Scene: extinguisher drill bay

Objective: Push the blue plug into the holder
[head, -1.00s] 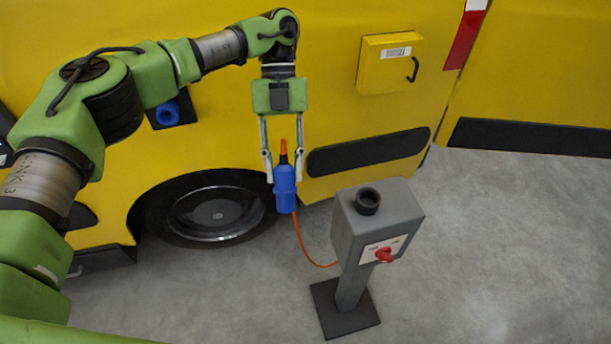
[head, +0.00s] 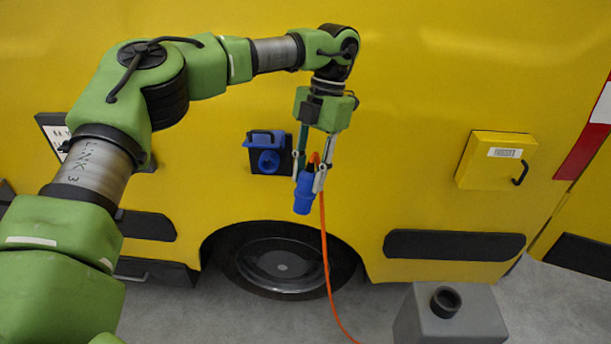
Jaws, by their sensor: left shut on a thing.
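The blue plug (head: 304,194) hangs below my left gripper (head: 306,180), which is shut on its upper part. The plug points down, slightly tilted, and its orange cable leaves at the top between the fingers. The holder, a dark round cup (head: 445,301) on top of a grey post (head: 450,322), stands at the lower right, apart from the plug. The post's lower part is cut off by the picture's bottom edge. My right gripper is not in view.
A yellow vehicle side fills the background, with a blue socket (head: 268,157) just left of the plug. A yellow box (head: 497,160) with a handle sits at right. The orange cable (head: 326,260) runs past the wheel (head: 285,264) and out at the bottom.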

